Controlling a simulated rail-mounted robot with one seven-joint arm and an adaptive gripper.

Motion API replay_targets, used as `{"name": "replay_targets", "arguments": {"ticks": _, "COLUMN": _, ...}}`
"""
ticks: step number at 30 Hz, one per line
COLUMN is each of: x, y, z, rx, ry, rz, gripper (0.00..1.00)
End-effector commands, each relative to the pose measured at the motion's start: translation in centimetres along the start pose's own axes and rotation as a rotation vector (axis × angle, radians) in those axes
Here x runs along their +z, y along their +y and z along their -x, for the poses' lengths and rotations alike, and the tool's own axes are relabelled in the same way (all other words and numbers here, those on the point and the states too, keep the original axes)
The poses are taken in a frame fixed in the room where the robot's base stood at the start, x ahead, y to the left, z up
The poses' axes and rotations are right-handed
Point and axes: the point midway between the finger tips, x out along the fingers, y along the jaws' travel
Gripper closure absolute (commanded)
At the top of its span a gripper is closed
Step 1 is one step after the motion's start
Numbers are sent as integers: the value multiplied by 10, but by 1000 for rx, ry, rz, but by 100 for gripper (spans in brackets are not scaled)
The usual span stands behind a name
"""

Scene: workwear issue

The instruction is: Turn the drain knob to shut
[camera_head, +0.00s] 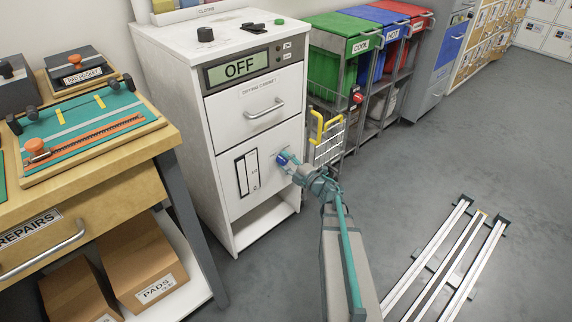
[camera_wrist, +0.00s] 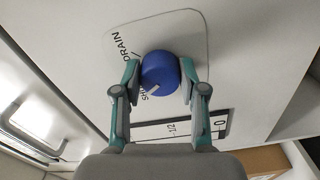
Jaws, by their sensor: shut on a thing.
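The blue drain knob (camera_wrist: 160,72) is on the white front of the drying cabinet (camera_head: 256,107). Printed words DRAIN and a partly hidden SHUT stand beside it in the wrist view. A pale pointer mark on the knob lies near the partly hidden word; I cannot tell exactly what it points at. My gripper (camera_wrist: 160,78) has one finger on each side of the knob and is shut on it. In the head view the knob (camera_head: 282,159) shows small at the tip of my gripper (camera_head: 287,162).
A level gauge (camera_head: 247,173) is beside the knob. The cabinet display (camera_head: 238,68) reads OFF, above a drawer with a handle (camera_head: 265,108). A yellow-handled wire basket (camera_head: 327,137) and a bin rack stand to the right. A repairs bench (camera_head: 150,147) stands left.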

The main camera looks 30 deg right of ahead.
Motion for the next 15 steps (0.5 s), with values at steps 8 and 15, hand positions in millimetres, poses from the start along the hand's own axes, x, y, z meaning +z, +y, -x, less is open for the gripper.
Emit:
{"name": "replay_targets", "arguments": {"ticks": 8, "x": 0, "y": 0, "z": 0, "rx": 0, "ry": 1, "rz": 156, "gripper": 94}}
{"name": "replay_targets", "arguments": {"ticks": 15, "x": 0, "y": 0, "z": 0, "rx": 0, "ry": 0, "rz": 214, "gripper": 94}}
